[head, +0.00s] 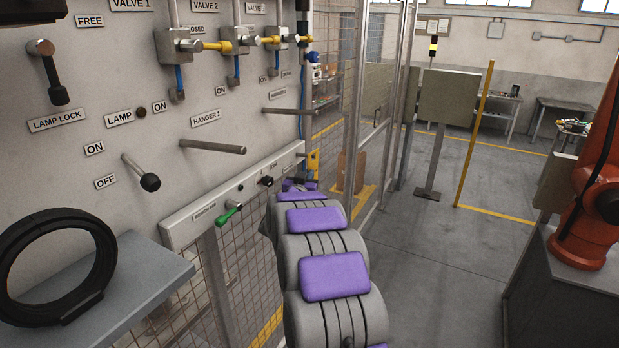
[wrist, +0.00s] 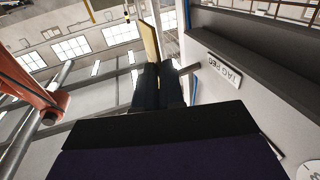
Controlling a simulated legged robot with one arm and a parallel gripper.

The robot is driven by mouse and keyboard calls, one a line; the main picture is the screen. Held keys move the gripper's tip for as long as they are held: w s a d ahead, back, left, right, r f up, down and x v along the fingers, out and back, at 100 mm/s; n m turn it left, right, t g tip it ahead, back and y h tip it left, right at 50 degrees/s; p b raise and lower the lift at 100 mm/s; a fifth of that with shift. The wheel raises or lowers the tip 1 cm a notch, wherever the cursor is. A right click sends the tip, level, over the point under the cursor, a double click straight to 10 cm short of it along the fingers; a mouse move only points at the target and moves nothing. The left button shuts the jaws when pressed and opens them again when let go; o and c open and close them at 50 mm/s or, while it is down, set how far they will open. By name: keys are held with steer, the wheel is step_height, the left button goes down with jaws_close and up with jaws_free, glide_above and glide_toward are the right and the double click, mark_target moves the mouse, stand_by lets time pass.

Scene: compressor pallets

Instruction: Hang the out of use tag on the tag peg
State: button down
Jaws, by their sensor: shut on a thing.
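The out of use tag is a thin yellow plate (wrist: 151,42), seen nearly edge-on in the wrist view. My gripper (wrist: 158,68) is shut on it, and the tag stands out beyond the dark fingertips. In the head view the yellow tag (head: 313,163) shows at the far end of my arm, beside the panel's right edge. The tag peg (wrist: 188,70) is a short grey rod beside the TAG PEG label (wrist: 225,73), just right of my fingers. Its left end is hidden behind or meets the finger; I cannot tell which. The tag's hole is not visible.
The grey panel (head: 185,105) carries valves, a lamp lock lever (head: 48,72) and two hanger rods, one at Hanger 1 (head: 212,147). A black ring (head: 55,265) stands on a shelf at left. Mesh fencing lies beyond; an orange robot arm (head: 590,190) is at right.

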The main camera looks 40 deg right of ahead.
steer(key=shift+w+d+f, duration=0.3)
steer(key=shift+w+d, duration=0.05)
steer(key=shift+d, duration=0.25)
steer(key=shift+w+d+f, duration=0.25)
steer(key=shift+w+d, duration=0.1)
steer(key=shift+d, duration=0.25)
steer(key=shift+w+a+p, duration=0.8)
steer(key=shift+w+p, duration=0.2)
steer(key=shift+p, duration=0.2)
steer(key=shift+w+f, duration=0.1)
steer(key=shift+f, duration=0.05)
steer(key=c, duration=1.8)
jaws_free()
steer(key=o, duration=0.5)
steer(key=shift+o, duration=0.2)
